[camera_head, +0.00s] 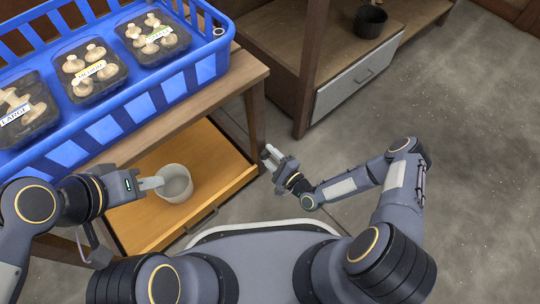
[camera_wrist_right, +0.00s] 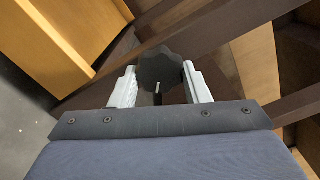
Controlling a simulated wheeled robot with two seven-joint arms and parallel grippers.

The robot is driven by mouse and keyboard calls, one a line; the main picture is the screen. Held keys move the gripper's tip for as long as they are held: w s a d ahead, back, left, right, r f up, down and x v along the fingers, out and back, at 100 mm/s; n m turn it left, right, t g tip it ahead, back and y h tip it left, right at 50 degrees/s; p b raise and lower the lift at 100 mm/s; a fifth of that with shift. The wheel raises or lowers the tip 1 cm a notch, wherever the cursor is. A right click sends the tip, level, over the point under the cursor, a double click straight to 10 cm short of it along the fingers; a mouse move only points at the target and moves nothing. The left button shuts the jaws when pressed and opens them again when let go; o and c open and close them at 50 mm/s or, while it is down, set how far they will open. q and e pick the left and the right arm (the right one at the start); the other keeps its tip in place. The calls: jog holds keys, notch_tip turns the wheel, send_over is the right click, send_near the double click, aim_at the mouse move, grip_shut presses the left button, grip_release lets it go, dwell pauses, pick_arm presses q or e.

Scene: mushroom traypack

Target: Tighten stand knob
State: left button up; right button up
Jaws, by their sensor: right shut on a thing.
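A dark, lobed stand knob (camera_wrist_right: 158,68) sits between the two pale fingers of my right gripper (camera_wrist_right: 160,85) in the right wrist view. The fingers are shut on it, one on each side. In the head view my right gripper (camera_head: 271,157) is beside the table's right leg, and the knob cannot be made out there. My left gripper (camera_head: 150,183) is at the left rim of a white pot (camera_head: 181,186) over the open drawer. I cannot tell whether its fingers are open or shut.
A blue crate (camera_head: 146,106) with several dark trays of mushrooms stands on the wooden table (camera_head: 238,72). The orange drawer (camera_head: 222,178) is pulled out below. A cabinet (camera_head: 357,82) with a dark pot (camera_head: 370,21) stands behind. The floor at right is clear.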

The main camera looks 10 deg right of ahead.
jog(key=m, duration=0.3)
jog(key=shift+f+m, duration=0.1)
jog(key=shift+m, duration=0.3)
jog(key=m, duration=0.4)
jog(key=shift+m, duration=0.3)
jog(key=m, duration=0.3)
jog(key=shift+s+a+f+m, duration=0.1)
jog(key=shift+m, duration=0.2)
jog(key=shift+a+m, duration=0.1)
jog(key=shift+m, duration=1.7)
jog(key=o, duration=1)
jog(key=shift+c, duration=0.2)
